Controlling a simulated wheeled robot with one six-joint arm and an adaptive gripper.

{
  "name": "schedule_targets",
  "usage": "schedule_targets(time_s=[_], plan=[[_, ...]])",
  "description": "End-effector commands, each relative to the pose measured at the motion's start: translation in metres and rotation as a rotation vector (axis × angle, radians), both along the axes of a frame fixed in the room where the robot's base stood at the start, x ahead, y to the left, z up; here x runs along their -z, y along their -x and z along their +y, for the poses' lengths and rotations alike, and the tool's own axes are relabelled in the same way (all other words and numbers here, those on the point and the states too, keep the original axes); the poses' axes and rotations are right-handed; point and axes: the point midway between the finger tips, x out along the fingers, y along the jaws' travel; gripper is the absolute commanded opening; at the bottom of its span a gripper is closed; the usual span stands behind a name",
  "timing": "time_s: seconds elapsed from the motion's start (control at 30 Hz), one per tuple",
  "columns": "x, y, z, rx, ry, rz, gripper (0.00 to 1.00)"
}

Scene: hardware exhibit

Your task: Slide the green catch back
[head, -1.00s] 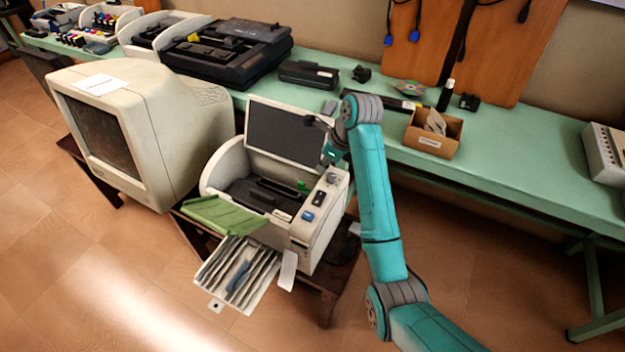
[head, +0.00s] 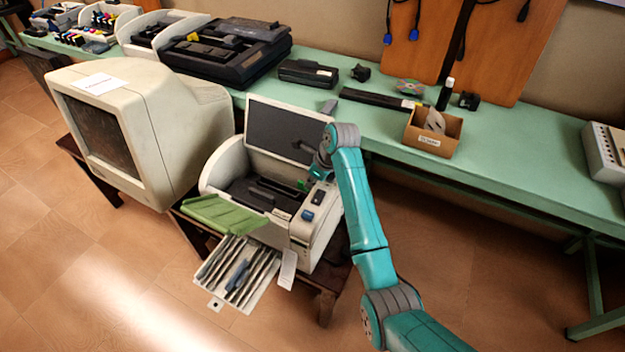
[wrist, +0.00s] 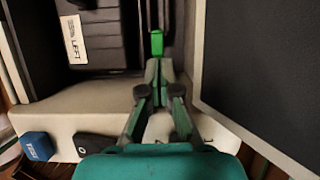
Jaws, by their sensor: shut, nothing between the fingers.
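The green catch (wrist: 157,43) is a small bright green block in a dark slot inside the open printer (head: 232,178). It shows only as a small green spot in the head view (head: 302,184). My gripper (wrist: 157,66) is shut and empty. In the wrist view its fingertips point straight at the catch and lie just below it in the picture; I cannot tell whether they touch it. In the head view my gripper (head: 309,180) is low over the printer's right side.
The printer's raised dark lid (head: 283,130) stands close behind my gripper, and at right in the wrist view (wrist: 262,70). A blue button (head: 307,215) and a dark switch (head: 318,197) sit on the right panel. A monitor (head: 180,110) stands left.

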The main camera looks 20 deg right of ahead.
Motion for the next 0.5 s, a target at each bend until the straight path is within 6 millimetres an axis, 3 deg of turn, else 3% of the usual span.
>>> schedule_targets(time_s=[0.27, 0.5], plan=[[0.000, -0.003, 0.003, -0.001, 0.000, 0.000, 0.00], [0.000, -0.025, 0.025, -0.002, 0.001, -0.001, 0.00]])
